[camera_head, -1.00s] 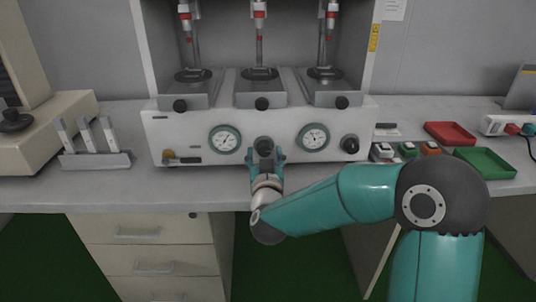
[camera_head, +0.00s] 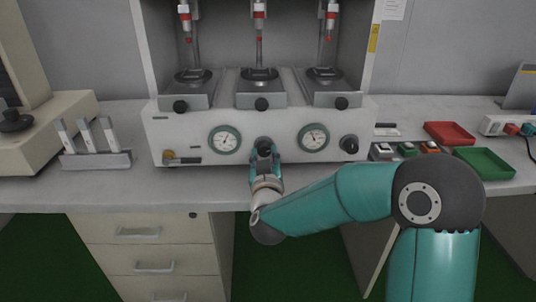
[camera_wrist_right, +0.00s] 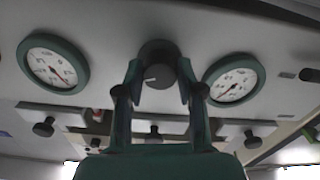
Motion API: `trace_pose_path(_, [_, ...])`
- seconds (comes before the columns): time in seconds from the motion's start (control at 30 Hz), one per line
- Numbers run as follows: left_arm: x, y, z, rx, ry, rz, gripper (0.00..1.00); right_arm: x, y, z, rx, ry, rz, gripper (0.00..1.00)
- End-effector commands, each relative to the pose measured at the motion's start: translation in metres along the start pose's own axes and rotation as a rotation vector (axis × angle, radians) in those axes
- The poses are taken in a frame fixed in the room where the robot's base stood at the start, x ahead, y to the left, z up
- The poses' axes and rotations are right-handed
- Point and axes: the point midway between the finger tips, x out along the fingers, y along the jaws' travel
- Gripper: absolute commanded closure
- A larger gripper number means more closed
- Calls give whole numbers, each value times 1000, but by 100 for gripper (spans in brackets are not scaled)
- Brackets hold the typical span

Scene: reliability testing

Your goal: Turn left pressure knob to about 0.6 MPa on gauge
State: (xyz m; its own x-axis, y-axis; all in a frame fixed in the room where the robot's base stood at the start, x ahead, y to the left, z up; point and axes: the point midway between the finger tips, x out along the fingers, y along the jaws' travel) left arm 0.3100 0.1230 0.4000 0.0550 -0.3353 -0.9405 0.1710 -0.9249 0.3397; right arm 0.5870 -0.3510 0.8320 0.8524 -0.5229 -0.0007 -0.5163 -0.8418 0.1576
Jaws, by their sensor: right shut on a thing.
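The left pressure knob (camera_head: 264,142) is the dark round knob between the two gauges on the white front panel. My right gripper (camera_head: 264,151) is shut on it, one finger on each side. In the right wrist view the knob (camera_wrist_right: 158,70) sits between the fingertips (camera_wrist_right: 158,84), with a white mark on its face. The left gauge (camera_head: 225,139) and right gauge (camera_head: 313,138) have green rims and white dials. The left gauge's needle is too small to read surely. My left gripper is not in view.
Another dark knob (camera_head: 349,144) is right of the right gauge. Several black station knobs are above, one in the middle (camera_head: 262,104). Red (camera_head: 450,133) and green (camera_head: 485,162) trays lie at the right. A rack (camera_head: 95,160) stands left on the counter.

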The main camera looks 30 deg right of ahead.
Motion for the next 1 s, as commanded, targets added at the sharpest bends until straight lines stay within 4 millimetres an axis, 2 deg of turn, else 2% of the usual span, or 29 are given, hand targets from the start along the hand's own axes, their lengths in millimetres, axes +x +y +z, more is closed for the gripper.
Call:
trace_pose_path(0.07, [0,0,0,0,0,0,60,0,1,0,2,0,4,98])
trace_pose_path(0.1, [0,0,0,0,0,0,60,0,1,0,2,0,4,59])
trace_pose_path(0.23, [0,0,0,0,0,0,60,0,1,0,2,0,3,38])
trace_pose_path(0.67, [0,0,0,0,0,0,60,-6,-1,0,2,0,-2,37])
trace_pose_path(0.87, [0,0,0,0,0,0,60,-34,-1,0,3,1,-3,37])
trace_pose_path(1.0, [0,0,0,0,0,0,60,-64,-1,0,3,1,-4,37])
